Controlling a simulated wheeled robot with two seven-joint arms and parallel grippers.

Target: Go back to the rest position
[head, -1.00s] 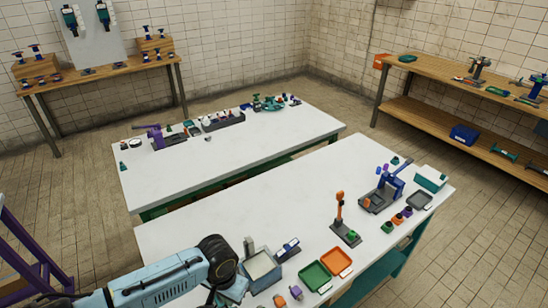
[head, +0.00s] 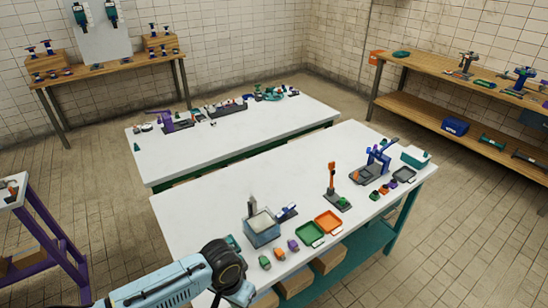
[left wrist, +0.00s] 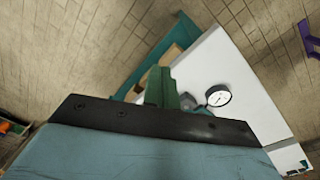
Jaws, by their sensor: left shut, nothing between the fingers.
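My left arm (head: 165,285) comes in from the lower left in the head view, light blue with a black joint, over the near left corner of the front table (head: 300,190). Its fingers are hidden there. In the left wrist view my left gripper (left wrist: 162,88) shows as dark green fingers, shut and empty, beyond the black-edged wrist housing. A round white gauge (left wrist: 218,95) lies beside the fingers at the table edge in that view; I see no contact. My right gripper is not in view.
A grey-blue bin (head: 262,232), green tray (head: 310,233) and orange tray (head: 328,222) stand near my left arm. A blue press (head: 376,160) is at the table's right. The back table (head: 240,135) and right wooden bench (head: 450,75) are farther off. Open floor lies around.

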